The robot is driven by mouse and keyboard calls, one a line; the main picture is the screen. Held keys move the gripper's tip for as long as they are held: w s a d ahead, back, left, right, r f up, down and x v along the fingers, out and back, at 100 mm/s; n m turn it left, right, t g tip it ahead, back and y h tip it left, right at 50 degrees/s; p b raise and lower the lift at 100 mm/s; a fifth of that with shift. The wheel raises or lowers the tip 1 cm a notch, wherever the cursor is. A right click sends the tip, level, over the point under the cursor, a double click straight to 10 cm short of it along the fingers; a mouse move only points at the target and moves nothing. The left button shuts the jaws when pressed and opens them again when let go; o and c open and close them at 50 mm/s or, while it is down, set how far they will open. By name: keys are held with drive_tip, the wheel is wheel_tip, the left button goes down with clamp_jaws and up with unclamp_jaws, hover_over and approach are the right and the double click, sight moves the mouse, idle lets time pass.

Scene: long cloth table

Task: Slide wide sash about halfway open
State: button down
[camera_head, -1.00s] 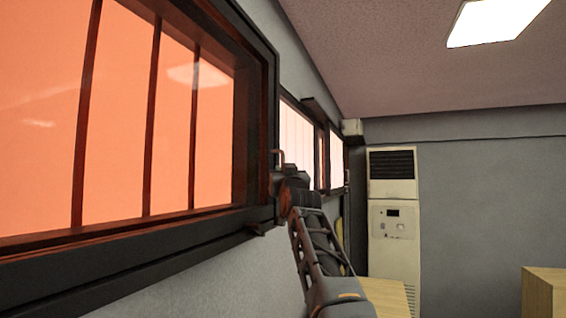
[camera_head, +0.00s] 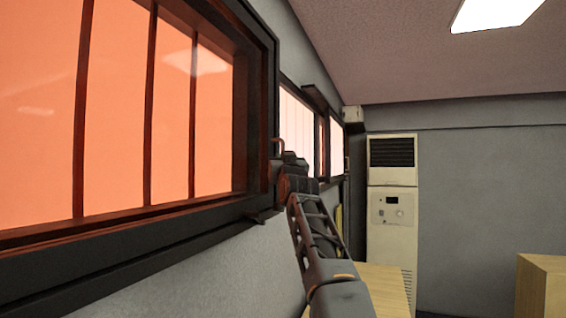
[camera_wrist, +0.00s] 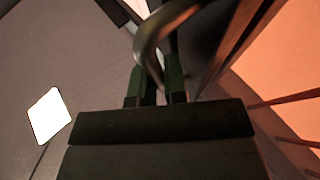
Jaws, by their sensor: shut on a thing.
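The wide sash (camera_head: 115,110) fills the left of the head view, with an orange pane, thin upright bars and a dark frame. Its copper-coloured loop handle (camera_head: 279,146) stands at the right side of the frame. The handle also shows large at the top of the wrist view (camera_wrist: 146,48). My gripper (camera_head: 284,168) is at the handle. In the wrist view my two fingers (camera_wrist: 158,84) are shut on the handle. The exact contact is partly hidden behind the handle's curve. I cannot tell how far the sash stands open.
Farther along the same wall is another, brighter window (camera_head: 297,130). A tall white air-conditioning unit (camera_head: 392,225) stands at the back wall. A pale wooden table (camera_head: 384,288) is below my arm, and a wooden box (camera_head: 543,286) is at lower right.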

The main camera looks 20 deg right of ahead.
drive_tip(key=s+a+b, duration=0.3)
idle(0.5)
drive_tip(key=shift+s, duration=0.1)
drive_tip(key=c, duration=1.5)
unclamp_jaws()
drive_tip(key=shift+o, duration=0.2)
